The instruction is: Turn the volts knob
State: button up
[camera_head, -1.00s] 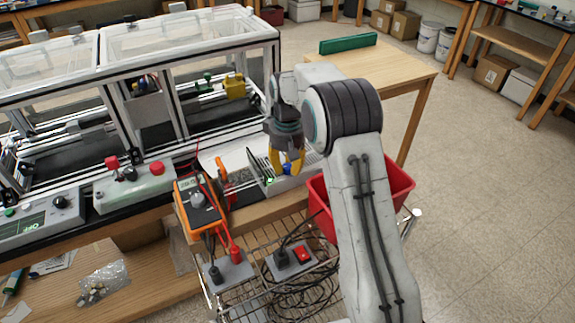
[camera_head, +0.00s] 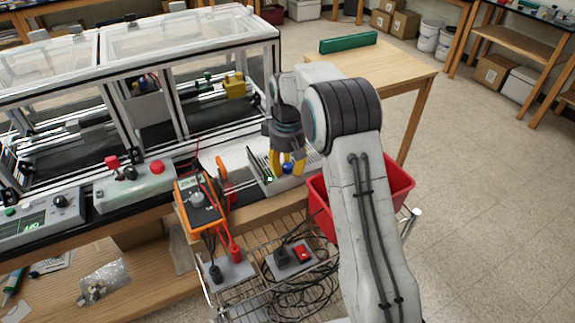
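My gripper (camera_head: 287,168) points down at a small pale box (camera_head: 262,172) on the front of the bench, right of the orange meter. Its yellow fingers stand apart, with a small blue knob (camera_head: 288,169) showing between their tips. I cannot tell whether the fingers touch the knob. A small green light shows on the box front. No label can be read, so I cannot tell for sure that the blue knob is the volts knob. A grey panel at the left has a display (camera_head: 34,227) and a black knob (camera_head: 60,201).
An orange meter (camera_head: 198,203) with a dial stands beside the box. A red bin (camera_head: 395,185) is behind my arm at the right. A wire rack with cables and sockets (camera_head: 294,255) sits below. Clear enclosures fill the bench behind. The floor at the right is free.

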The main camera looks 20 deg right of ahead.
aim_at(287, 166)
jog(key=o, duration=0.4)
jog(key=shift+r, duration=0.15)
jog(key=shift+c, duration=0.2)
jog(key=shift+w, duration=0.1)
jog(key=shift+r, duration=0.1)
notch_tip(287, 166, up, 12)
dwell(0.6)
